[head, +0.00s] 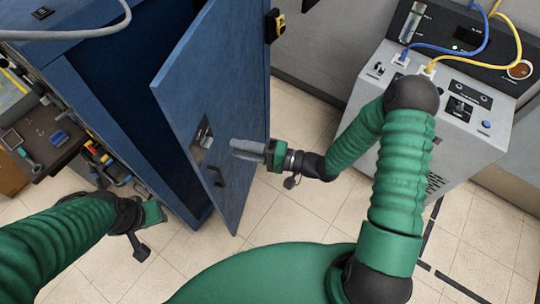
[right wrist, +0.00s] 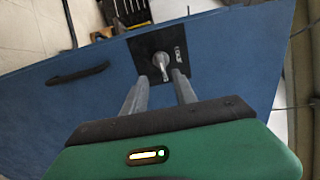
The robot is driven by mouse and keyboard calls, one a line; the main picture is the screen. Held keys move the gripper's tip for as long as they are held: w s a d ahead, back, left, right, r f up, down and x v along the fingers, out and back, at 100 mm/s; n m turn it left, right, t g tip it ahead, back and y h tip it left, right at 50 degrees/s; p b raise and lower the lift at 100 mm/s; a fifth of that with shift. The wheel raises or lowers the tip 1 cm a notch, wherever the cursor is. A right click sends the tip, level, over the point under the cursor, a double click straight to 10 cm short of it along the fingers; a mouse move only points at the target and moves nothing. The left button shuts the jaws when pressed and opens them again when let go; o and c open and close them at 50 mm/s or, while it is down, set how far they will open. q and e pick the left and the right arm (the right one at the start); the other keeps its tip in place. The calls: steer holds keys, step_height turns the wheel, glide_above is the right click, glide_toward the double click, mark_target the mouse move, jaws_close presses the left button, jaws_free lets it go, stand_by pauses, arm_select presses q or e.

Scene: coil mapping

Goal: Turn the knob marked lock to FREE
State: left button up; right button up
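The knob (right wrist: 162,66) is a silver lever on a dark square plate (right wrist: 148,48) set in the blue door. A small light label, too blurred to read surely, sits beside it on the plate. In the head view the plate (head: 203,132) shows on the door's face. My right gripper (head: 234,149) points at the plate from the right. In the right wrist view its two fingers (right wrist: 158,88) are apart, with the knob in the gap beyond the tips; I see no contact. My left gripper (head: 146,225) is at lower left, away from the door; its fingers are unclear.
The blue door (head: 225,75) stands swung out from the blue cabinet (head: 70,60). A black handle (head: 217,176) is below the plate. A grey console (head: 470,135) with blue and yellow cables stands right. A tool bench (head: 62,160) is at left. Tiled floor is open between door and console.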

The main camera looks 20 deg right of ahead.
steer(key=b+v, duration=0.1)
steer(key=v, duration=0.8)
steer(key=shift+d, duration=0.25)
steer(key=shift+f, duration=0.15)
